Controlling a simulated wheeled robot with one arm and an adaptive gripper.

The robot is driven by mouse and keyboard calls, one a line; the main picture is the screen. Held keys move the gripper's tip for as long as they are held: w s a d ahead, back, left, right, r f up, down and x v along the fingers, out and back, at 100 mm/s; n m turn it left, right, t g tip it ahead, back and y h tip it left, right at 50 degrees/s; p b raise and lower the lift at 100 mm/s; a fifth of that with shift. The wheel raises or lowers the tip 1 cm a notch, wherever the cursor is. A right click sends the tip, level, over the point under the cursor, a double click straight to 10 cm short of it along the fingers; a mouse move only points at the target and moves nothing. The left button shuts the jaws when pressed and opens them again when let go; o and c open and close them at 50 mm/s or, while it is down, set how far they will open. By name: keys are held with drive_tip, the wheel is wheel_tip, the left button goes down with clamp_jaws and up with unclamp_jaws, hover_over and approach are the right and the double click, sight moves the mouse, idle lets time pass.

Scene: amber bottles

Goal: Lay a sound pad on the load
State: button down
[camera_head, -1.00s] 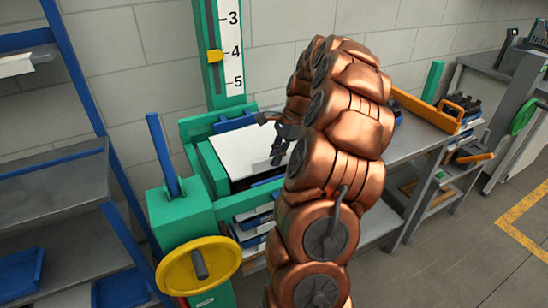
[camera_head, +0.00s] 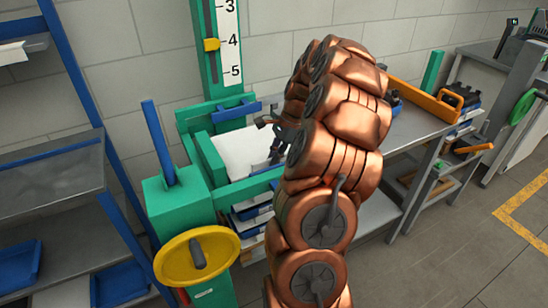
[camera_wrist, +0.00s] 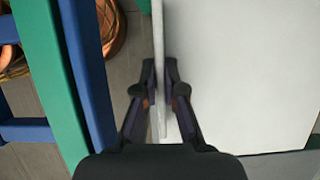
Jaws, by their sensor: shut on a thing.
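My gripper (camera_wrist: 160,105) is shut on the near edge of a flat white pad (camera_wrist: 240,70). One finger lies on each side of the edge in the wrist view. In the head view the pad (camera_head: 240,150) sits inside the green press frame (camera_head: 212,160), between its walls, with its front partly behind the green front bar. My gripper (camera_head: 278,145) is at the pad's right side, partly hidden by my arm. The load under the pad is hidden, and I cannot tell whether the pad touches it.
A blue bar (camera_head: 236,112) lies behind the pad. A yellow handwheel (camera_head: 197,258) and a blue lever (camera_head: 159,142) stand at the front left. A numbered scale (camera_head: 229,45) rises behind.

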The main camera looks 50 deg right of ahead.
drive_tip(key=shift+f+b, duration=0.35)
drive_tip(key=shift+f, duration=0.6)
idle(0.5)
drive_tip(key=c, duration=1.2)
unclamp_jaws()
drive_tip(key=v, duration=1.2)
drive_tip(key=shift+w, duration=0.1)
drive_tip(key=shift+a, duration=0.15)
